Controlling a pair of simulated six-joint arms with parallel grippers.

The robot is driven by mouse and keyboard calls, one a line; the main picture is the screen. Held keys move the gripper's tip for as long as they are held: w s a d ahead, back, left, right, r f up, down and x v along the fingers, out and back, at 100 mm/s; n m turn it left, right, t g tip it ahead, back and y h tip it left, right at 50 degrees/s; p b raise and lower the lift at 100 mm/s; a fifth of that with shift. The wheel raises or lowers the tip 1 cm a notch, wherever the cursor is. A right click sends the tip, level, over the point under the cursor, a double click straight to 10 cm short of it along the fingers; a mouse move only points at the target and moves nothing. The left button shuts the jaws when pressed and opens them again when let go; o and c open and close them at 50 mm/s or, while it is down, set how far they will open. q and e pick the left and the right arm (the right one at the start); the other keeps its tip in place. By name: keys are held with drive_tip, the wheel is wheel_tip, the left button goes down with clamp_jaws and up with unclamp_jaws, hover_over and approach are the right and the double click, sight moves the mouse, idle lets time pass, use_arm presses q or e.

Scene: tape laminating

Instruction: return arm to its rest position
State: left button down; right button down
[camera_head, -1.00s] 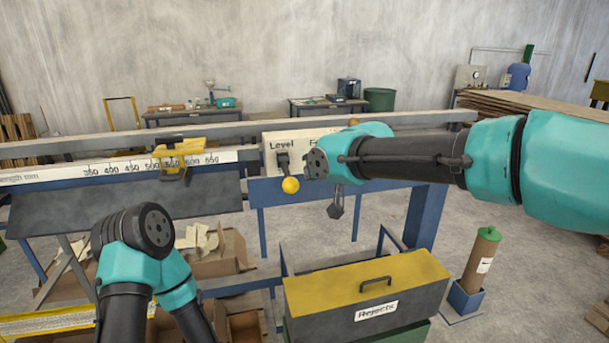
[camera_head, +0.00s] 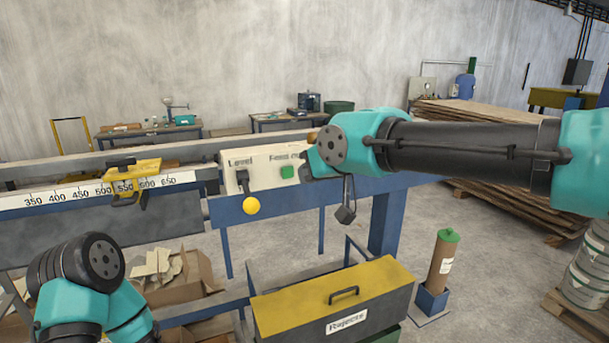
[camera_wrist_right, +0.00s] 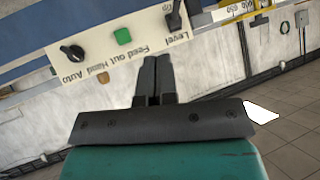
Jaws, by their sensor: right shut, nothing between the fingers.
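My right arm comes in from the right in the head view. The panel carries a lever with a yellow knob (camera_head: 251,205) and a green button (camera_head: 287,172). My left arm's wrist (camera_head: 80,275) shows at the lower left. The left gripper itself is not visible.
A grey Rejects box (camera_head: 334,303) with a yellow lid stands below my right arm. A ruler rail (camera_head: 84,193) with a yellow slider (camera_head: 133,183) is at the left. A brown tube (camera_head: 442,262) stands at the right.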

drive_tip(key=w+d+f+m+g+h, duration=0.1)
drive_tip(key=d+f, duration=0.2)
drive_tip(key=f, duration=0.9)
drive_tip(key=w+d+f+m+g+h, duration=0.1)
drive_tip(key=d+f, duration=0.1)
drive_tip(key=f, duration=1.1)
drive_tip(key=w+d+f+m+g+h, duration=0.1)
drive_tip(key=d+f, duration=0.2)
drive_tip(key=f, duration=0.9)
drive_tip(key=s+d+f+m+g, duration=0.1)
drive_tip(key=s+d+f, duration=0.2)
drive_tip(key=s+f, duration=0.4)
drive_tip(key=s+d+f+m+g, duration=0.2)
drive_tip(key=s+d+f, duration=0.1)
drive_tip(key=s+f, duration=0.5)
drive_tip(key=s+d+f+m+g, duration=0.1)
drive_tip(key=s+d+f, duration=0.2)
drive_tip(key=s+f, duration=0.4)
wheel_tip(320, 180, down, 5)
drive_tip(key=shift+s+d+f+h, duration=0.2)
drive_tip(key=shift+d+h, duration=0.1)
drive_tip(key=shift+d, duration=0.1)
